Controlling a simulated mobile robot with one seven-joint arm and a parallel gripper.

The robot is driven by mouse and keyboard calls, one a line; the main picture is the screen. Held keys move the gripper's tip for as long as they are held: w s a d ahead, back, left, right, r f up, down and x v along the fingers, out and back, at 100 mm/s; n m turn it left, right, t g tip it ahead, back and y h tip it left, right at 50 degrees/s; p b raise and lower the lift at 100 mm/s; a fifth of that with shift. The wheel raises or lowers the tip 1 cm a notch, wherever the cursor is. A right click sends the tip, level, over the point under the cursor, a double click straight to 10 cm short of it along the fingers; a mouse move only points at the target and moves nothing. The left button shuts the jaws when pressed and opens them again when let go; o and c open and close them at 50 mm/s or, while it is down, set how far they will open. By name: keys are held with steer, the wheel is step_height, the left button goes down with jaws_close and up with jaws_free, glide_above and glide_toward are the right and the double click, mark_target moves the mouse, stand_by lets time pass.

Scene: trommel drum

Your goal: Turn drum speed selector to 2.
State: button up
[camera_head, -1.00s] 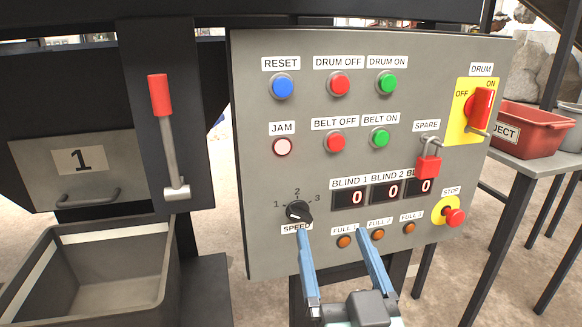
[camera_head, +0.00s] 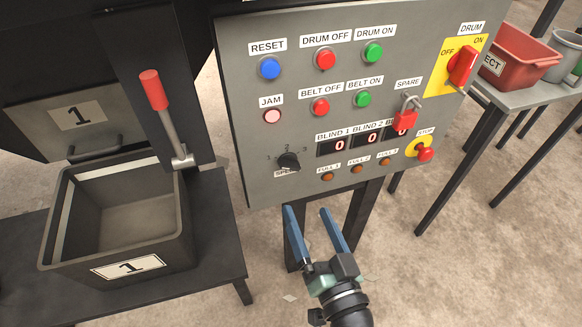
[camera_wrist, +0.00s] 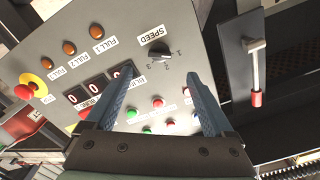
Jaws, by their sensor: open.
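The speed selector is a black knob (camera_head: 289,161) at the lower left of the grey control panel (camera_head: 240,130), with marks 1, 2 and 3 around its upper side and a SPEED label below. I cannot clearly tell which number it points to. My gripper (camera_head: 308,209) has two blue fingers, open and empty, and appears below the panel's lower edge in the head view. In the wrist view the panel is upside down. There the knob (camera_wrist: 158,52) lies beyond the fingertips, between their lines, and neither finger touches it.
The JAM light (camera_head: 272,116), several push buttons and the number displays (camera_head: 340,146) are on the panel near the knob. A red-handled lever (camera_head: 153,90) stands to its left, above a grey bin (camera_head: 180,235). A red padlock (camera_head: 404,120) and stop button (camera_head: 425,153) are to the right.

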mark_target(289, 165)
steer(key=p+x, duration=0.1)
steer(key=x, duration=0.9)
steer(key=shift+w, duration=0.15)
steer(key=c, duration=1.4)
